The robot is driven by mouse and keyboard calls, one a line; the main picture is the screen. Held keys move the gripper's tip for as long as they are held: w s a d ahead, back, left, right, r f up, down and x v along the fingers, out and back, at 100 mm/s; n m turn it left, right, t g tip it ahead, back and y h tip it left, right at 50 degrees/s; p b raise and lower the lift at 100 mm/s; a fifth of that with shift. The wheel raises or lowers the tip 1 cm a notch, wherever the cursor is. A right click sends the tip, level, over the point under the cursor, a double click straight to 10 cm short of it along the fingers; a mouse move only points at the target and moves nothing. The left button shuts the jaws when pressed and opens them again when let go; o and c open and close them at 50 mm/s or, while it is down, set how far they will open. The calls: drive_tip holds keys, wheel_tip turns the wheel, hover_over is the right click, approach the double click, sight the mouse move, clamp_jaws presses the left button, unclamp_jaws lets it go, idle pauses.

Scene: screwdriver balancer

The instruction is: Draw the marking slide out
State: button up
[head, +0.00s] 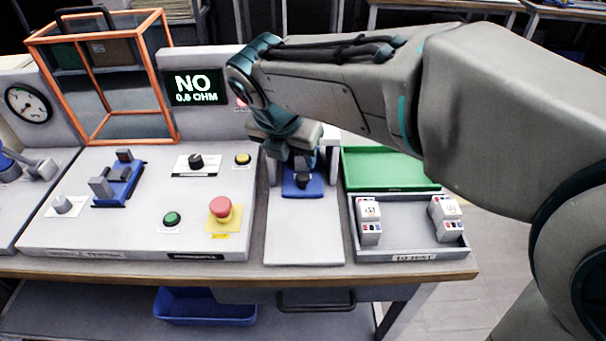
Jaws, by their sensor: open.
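A blue slide (289,190) with a dark knob on its front lies at the back of a pale grey, track-like plate (305,235); I take it to be the marking slide. My gripper (302,167) points down just above and behind the knob and is open. Its fingers are small and dark here, and I cannot tell whether they touch the knob. The back of the slide is hidden under my gripper and wrist. The plate in front of the slide is bare.
Left of the plate is a control panel (130,225) with a red mushroom button (221,208), a blue fixture (118,184) and an orange-framed guard (165,75). A display (197,86) reads "NO 0.5 OHM". On the right are a grey tray (410,225) holding breaker-like modules and a green tray (385,172).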

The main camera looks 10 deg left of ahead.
sight(302, 177)
drive_tip(key=b+x, duration=0.1)
drive_tip(key=x, duration=0.8)
drive_tip(key=shift+f+b, duration=0.1)
drive_tip(key=shift+b, duration=0.25)
